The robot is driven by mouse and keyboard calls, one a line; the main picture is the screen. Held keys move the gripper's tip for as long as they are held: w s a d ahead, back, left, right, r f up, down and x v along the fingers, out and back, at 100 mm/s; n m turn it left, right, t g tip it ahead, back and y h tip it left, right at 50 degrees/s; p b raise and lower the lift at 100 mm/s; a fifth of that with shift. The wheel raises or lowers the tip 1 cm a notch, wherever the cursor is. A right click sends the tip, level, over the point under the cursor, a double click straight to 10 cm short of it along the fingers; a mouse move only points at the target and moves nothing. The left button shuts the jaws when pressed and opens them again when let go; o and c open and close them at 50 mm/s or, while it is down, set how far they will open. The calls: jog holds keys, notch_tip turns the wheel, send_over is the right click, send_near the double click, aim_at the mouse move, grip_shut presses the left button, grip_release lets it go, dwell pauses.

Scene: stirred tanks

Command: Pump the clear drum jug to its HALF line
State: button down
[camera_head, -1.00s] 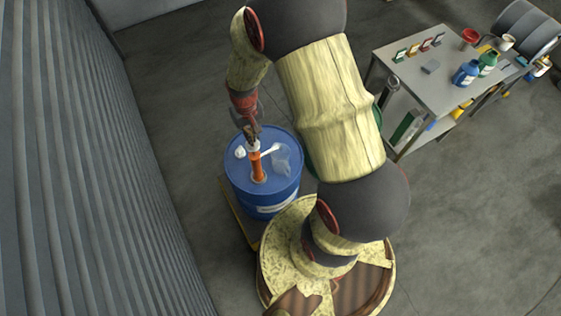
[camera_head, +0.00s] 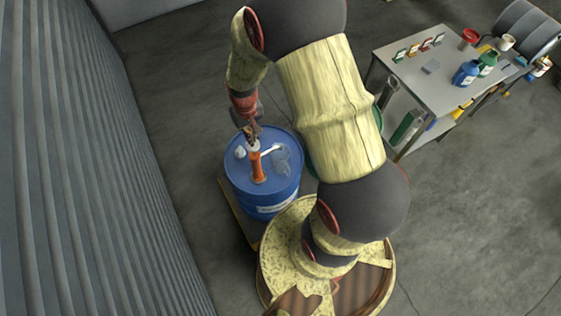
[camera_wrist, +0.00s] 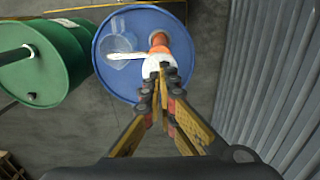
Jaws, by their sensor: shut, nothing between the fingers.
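The blue drum (camera_head: 267,187) stands upright below my gripper, and its top also shows in the wrist view (camera_wrist: 135,22). An orange hand pump (camera_head: 257,166) with a white head (camera_wrist: 153,66) and white spout (camera_head: 270,150) rises from the drum top. The clear jug (camera_head: 282,160) stands on the drum top under the spout end; it also shows in the wrist view (camera_wrist: 122,45). Its fill level and HALF line are too small to tell. My gripper (camera_wrist: 166,76) is shut and empty, its fingertips at the pump's head; touching or just above, I cannot tell.
A green drum (camera_wrist: 45,60) stands beside the blue one. A corrugated wall (camera_head: 90,170) runs along the left. A grey table (camera_head: 435,85) with blue and green bottles stands at the upper right. Open floor lies at the right.

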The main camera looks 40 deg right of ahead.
jog(key=shift+f, duration=0.25)
jog(key=shift+f+b, duration=0.35)
jog(key=shift+b, duration=0.05)
jog(key=shift+f+b, duration=0.45)
jog(key=shift+f, duration=0.55)
jog(key=shift+f+b, duration=1.7)
jog(key=shift+f, duration=0.5)
jog(key=shift+r, duration=0.1)
jog(key=shift+r+p, duration=2.6)
jog(key=shift+r, duration=1.2)
